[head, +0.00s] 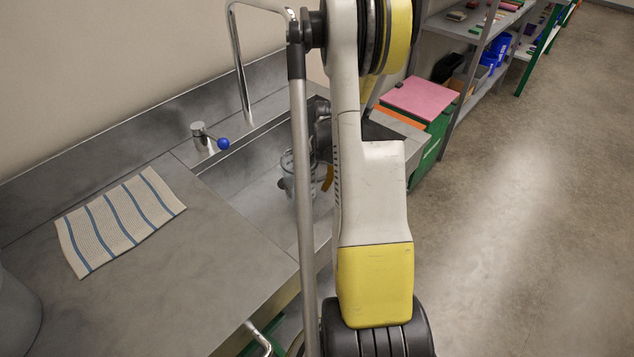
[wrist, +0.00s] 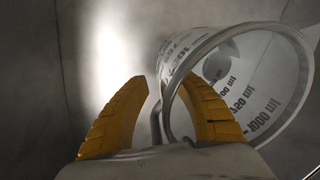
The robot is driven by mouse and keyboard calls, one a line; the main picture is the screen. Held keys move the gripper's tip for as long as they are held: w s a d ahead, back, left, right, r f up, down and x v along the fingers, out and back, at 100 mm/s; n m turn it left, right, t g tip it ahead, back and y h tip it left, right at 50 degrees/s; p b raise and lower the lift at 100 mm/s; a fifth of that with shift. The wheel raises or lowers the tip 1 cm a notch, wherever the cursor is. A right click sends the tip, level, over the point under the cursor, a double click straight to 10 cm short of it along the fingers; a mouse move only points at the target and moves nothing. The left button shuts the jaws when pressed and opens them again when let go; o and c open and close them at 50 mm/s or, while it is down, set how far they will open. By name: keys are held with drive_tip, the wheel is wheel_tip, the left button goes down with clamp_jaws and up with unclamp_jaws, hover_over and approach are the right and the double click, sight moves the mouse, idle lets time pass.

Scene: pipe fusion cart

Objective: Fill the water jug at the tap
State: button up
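The clear water jug (head: 288,172) is in the sink (head: 245,192), partly hidden by my arm in the head view. In the wrist view the jug (wrist: 262,85) fills the right side, with dark scale marks and its round rim toward me. I see no water in it. My gripper (wrist: 164,77) has its two yellow fingers apart around the jug's grey handle (wrist: 155,118), with a visible gap beside the handle. The right finger overlaps the rim. The tall curved tap (head: 239,70) stands behind the sink. Its lever (head: 212,141) ends in a blue knob.
A striped cloth (head: 120,218) lies on the steel counter (head: 190,270) left of the sink. The floor (head: 530,230) on the right is clear.

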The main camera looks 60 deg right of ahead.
drive_tip(key=shift+r, duration=0.1)
wheel_tip(320, 180, up, 12)
drive_tip(key=s, duration=0.1)
drive_tip(key=shift+s+d, duration=0.2)
drive_tip(key=shift+a, duration=0.1)
drive_tip(key=w+a+r+n+t, duration=0.1)
drive_tip(key=w+a+r+n, duration=0.15)
drive_tip(key=a, duration=0.45)
drive_tip(key=w+a+r+n+h, duration=0.1)
drive_tip(key=a+r+n, duration=0.1)
drive_tip(key=a+r, duration=0.3)
drive_tip(key=w+a+r+n+t, duration=0.1)
drive_tip(key=a+r+n, duration=0.15)
drive_tip(key=a, duration=0.55)
drive_tip(key=s+a+r+n+t, duration=0.1)
drive_tip(key=s+a+n+t, duration=0.1)
drive_tip(key=a, duration=0.7)
drive_tip(key=s+a+r+n+t, duration=0.1)
drive_tip(key=s+a+n, duration=0.3)
drive_tip(key=a, duration=0.6)
drive_tip(key=shift+r+n+t+y, duration=0.3)
drive_tip(key=shift+r+n+t, duration=0.15)
drive_tip(key=shift+n, duration=0.45)
